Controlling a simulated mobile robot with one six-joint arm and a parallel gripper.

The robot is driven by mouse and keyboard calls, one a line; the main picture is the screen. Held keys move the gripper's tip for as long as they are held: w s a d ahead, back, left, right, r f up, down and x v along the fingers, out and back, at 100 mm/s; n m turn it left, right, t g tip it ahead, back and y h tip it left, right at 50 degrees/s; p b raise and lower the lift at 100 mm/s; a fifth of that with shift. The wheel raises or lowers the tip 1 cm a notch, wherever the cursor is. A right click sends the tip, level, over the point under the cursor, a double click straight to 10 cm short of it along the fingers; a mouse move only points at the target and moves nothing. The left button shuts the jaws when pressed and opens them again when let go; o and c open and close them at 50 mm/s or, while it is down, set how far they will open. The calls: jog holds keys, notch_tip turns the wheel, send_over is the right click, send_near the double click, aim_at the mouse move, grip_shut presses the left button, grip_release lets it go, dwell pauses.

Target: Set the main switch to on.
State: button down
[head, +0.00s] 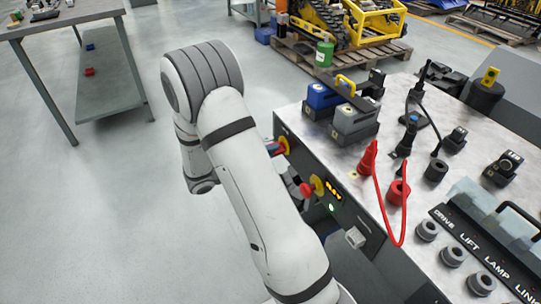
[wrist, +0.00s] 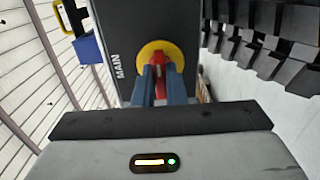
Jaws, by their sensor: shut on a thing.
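The main switch (wrist: 172,52) is a round yellow disc with a red handle, beside the label MAIN on a dark panel in the wrist view. The red handle lies along the picture's upright, parallel to the lettering. My gripper (wrist: 160,80) is shut on the handle, with a blue finger on each side. In the head view a yellow and red switch (head: 285,145) shows on the bench's front panel, with blue fingertips (head: 272,149) beside it. My arm hides most of the gripper there.
Blue (head: 322,95) and grey (head: 353,119) boxes, red cables and connectors crowd the bench top (head: 340,157). The floor left of my arm is clear.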

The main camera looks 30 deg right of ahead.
jog(key=shift+f, duration=0.1)
dwell(0.3)
jog(key=c, duration=1.5)
grip_release()
jog(key=shift+a, duration=0.1)
jog(key=a, duration=0.7)
jog(key=shift+s+a+p, duration=0.15)
jog(key=shift+a+p, duration=0.2)
